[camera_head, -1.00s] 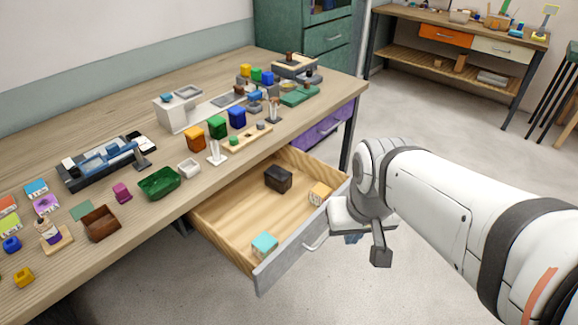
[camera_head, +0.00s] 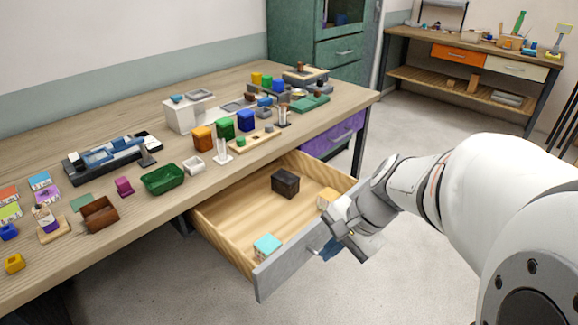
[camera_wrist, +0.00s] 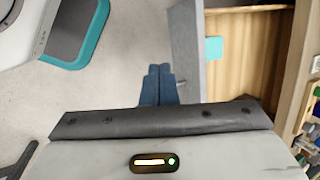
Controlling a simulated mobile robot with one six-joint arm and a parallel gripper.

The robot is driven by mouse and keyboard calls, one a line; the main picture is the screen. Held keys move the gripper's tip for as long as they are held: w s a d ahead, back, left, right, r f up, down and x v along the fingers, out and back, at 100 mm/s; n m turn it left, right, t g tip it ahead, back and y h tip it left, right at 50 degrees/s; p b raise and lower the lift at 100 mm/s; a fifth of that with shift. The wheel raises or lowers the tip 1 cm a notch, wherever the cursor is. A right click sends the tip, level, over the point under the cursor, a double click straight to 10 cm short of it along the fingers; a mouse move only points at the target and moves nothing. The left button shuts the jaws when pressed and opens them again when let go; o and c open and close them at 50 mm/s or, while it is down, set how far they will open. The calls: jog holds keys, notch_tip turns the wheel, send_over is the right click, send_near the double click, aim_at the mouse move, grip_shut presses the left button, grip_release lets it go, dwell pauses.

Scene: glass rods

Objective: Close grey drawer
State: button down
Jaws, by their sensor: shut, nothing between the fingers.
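The grey drawer (camera_head: 283,267) stands pulled out from under the wooden workbench, its wooden inside showing. In it are a black box (camera_head: 285,183), a teal-topped block (camera_head: 267,245) and a tan block (camera_head: 326,198), partly hidden by my arm. My gripper (camera_head: 329,249) is at the outer side of the drawer front, near its middle and right part; the handle is mostly hidden behind it. In the wrist view the blue fingers (camera_wrist: 158,85) are together and empty, just beside the grey drawer front (camera_wrist: 187,45). I cannot tell whether they touch it.
The workbench (camera_head: 110,250) above carries many small items, among them a green tray (camera_head: 164,179) and coloured bins. A closed purple drawer (camera_head: 333,135) is to the right of the grey one. Open floor (camera_head: 400,280) lies in front.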

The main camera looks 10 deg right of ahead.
jog(key=w+d+f+m+t+y+b, duration=0.25)
jog(key=w+d+f+m+b, duration=0.2)
jog(key=f+m, duration=0.35)
jog(key=m+t+b, duration=0.5)
jog(key=m, duration=0.5)
send_near(324, 233)
jog(key=b+x, duration=0.2)
jog(key=x, duration=0.4)
jog(key=shift+f+b, duration=0.15)
jog(key=shift+b, duration=0.25)
jog(key=shift+w, duration=0.1)
